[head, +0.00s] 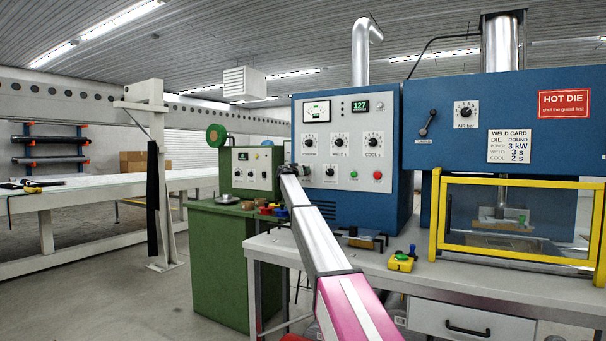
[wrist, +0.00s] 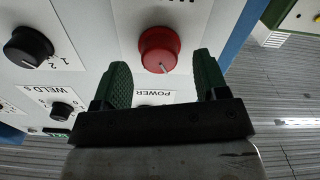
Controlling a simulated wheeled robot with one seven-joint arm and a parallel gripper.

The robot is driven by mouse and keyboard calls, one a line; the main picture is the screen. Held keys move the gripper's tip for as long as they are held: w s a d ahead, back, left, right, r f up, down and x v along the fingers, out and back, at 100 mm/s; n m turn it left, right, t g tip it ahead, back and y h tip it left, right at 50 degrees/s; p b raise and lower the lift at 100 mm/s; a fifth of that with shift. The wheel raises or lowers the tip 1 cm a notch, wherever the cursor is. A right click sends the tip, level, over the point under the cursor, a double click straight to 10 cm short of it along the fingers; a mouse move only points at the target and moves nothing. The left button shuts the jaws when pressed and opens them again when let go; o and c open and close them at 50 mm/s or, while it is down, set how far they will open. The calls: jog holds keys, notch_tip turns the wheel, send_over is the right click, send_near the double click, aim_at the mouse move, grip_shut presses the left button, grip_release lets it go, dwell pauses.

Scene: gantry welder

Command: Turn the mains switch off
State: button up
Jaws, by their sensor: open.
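A red round knob (wrist: 159,50) with a pale pointer mark sits on the welder's pale control panel in the wrist view. It looks like the mains switch, but its own label cannot be read. My gripper (wrist: 162,62) is open, with one green-padded finger on each side of the knob in the picture. I cannot tell whether the fingers touch it or stop short of the panel. In the head view, my gripper (head: 288,169) is at the lower left of the blue welder cabinet's panel (head: 345,108), and the red knob is hidden there.
A black knob (wrist: 28,47) is beside the red one, with the WELD s knob (wrist: 62,108) nearby. Green (head: 352,174) and red (head: 377,175) buttons are farther right on the panel. A green cabinet (head: 215,262) is at left, and a yellow guard (head: 515,179) at right.

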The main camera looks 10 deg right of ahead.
jog(key=v, duration=0.9)
